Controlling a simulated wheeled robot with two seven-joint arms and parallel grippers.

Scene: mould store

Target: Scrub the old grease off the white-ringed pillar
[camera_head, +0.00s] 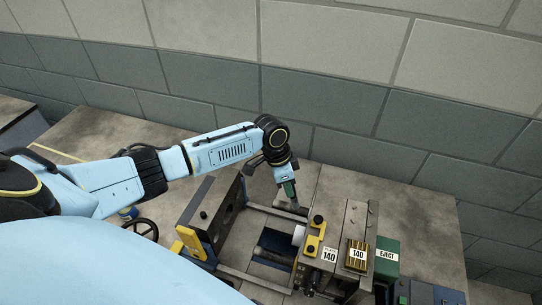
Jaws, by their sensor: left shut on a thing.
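My left gripper (292,197) points down over the far side of an open mould, above its far bar. It is shut on a small tool (296,207), mostly hidden and too small to identify. A white ring (298,235) shows near the inner face of the right mould half (325,250), just nearer than the gripper. The pillar it belongs to is mostly hidden, and I cannot make out grease on it. The gripper looks apart from the ring. My right gripper is not in view.
The left mould half (214,215) stands across a gap with bars. Yellow clamps (315,236) and a brass block (357,254) sit on the right half. A green EJECT block (387,258) is beside it. A handwheel (144,229) stands left. A block wall (330,70) rises behind.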

